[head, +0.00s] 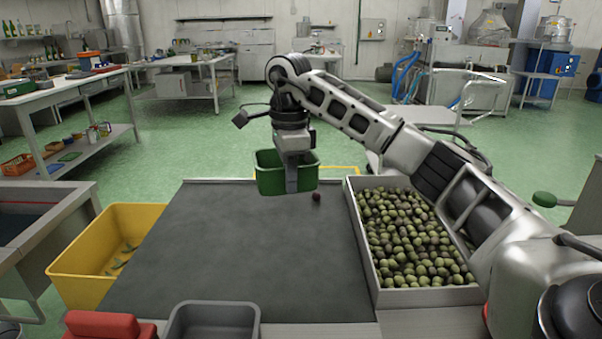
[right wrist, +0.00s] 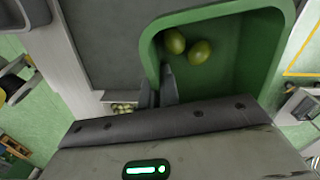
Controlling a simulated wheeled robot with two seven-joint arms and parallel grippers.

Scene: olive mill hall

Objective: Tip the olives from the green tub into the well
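The green tub (head: 268,176) is at the far edge of the dark work surface and looks upright. My right gripper (head: 291,186) is at its near side; the wrist view shows the fingers (right wrist: 160,88) closed on the tub's wall. Inside the tub (right wrist: 232,55) two green olives (right wrist: 200,52) (right wrist: 175,41) lie on the bottom. The well (head: 364,255), a pale-walled rectangular box full of green and dark olives (head: 408,235), is at the right, under my right arm. The tub is apart from it, to its left. My left gripper is out of view.
A single dark olive (head: 316,197) lies on the dark surface (head: 240,245) near the tub; the surface is otherwise clear. A yellow crate (head: 75,262) with leaves stands left. A grey tray (head: 212,308) and a red object (head: 105,325) are at the near edge.

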